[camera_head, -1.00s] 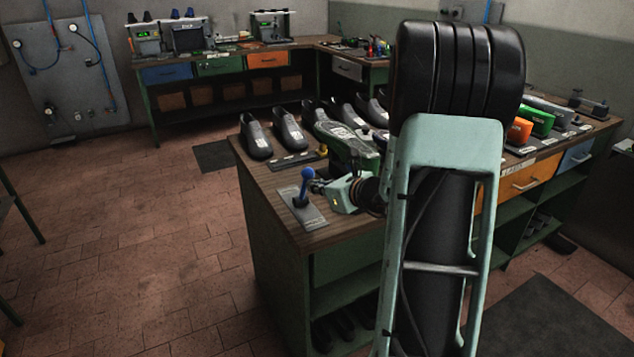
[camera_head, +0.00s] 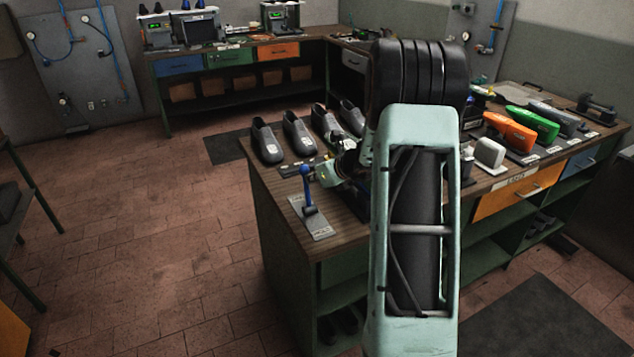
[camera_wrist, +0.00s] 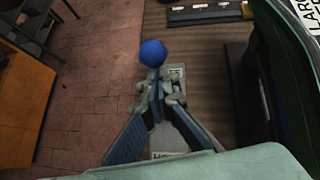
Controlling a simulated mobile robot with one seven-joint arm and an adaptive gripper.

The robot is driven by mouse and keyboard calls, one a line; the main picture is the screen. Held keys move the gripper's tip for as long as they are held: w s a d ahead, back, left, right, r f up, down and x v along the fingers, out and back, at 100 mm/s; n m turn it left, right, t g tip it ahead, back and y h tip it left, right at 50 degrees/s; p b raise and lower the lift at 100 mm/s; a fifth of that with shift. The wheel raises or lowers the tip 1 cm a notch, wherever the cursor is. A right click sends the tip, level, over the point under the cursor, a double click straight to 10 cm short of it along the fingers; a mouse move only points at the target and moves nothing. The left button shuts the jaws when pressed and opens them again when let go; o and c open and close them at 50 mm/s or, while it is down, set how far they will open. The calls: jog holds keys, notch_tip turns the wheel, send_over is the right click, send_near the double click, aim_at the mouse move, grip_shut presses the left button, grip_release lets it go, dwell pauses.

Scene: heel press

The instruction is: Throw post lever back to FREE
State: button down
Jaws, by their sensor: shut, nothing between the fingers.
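The post lever (camera_head: 307,187) has a blue shaft and a round blue knob. It rises from a grey plate (camera_head: 321,232) on the near left corner of the bench and leans slightly toward the far end. The plate carries small white labels at both ends, too small to read surely. In the wrist view the blue knob (camera_wrist: 152,53) shows just beyond my fingertips; the fingers hide the shaft and much of the plate. My gripper (camera_wrist: 158,93) is shut and empty, close to the lever; I cannot tell whether it touches.
The wooden bench (camera_head: 266,185) carries grey shoe forms (camera_head: 299,133) behind the lever. Orange (camera_head: 508,131) and green (camera_head: 533,124) forms stand at the right. The floor left of the bench is clear. A dark green body edges the wrist view's right side.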

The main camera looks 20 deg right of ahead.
aim_at(308, 170)
jog(key=shift+w+a, duration=0.1)
jog(key=shift+w, duration=1.1)
jog(key=shift+w+r, duration=0.1)
jog(key=shift+w, duration=0.05)
jog(key=shift+w+a+r, duration=0.1)
jog(key=shift+w+r, duration=0.1)
